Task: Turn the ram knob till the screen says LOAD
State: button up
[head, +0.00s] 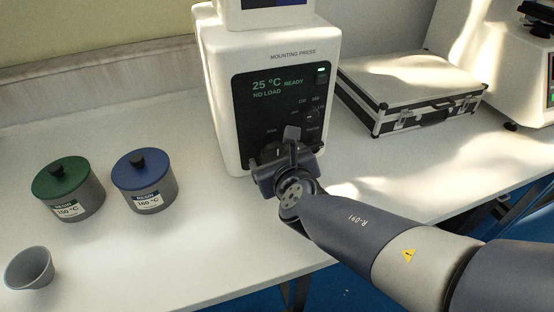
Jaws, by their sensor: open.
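The white mounting press (226,102) stands at the centre of the bench. Its dark front panel carries a screen (278,87) with green text reading "25 °C READY" and "NO LOAD". A dial with small markings (311,116) sits at the panel's right. My gripper (285,145) is at the lower part of the panel, in front of the knob area, and is open. My gripper and wrist hide much of that area, so the ram knob's position and any contact with it cannot be told.
A green-lidded jar (79,199) and a blue-lidded jar (151,192) stand on the left of the bench, with a grey cup (30,268) in front. A silver case (400,88) lies right of the press. A white machine (513,90) stands far right. The bench's front middle is clear.

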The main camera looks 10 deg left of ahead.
jog(key=shift+c, duration=0.5)
jog(key=c, duration=0.9)
jog(key=shift+o, duration=0.2)
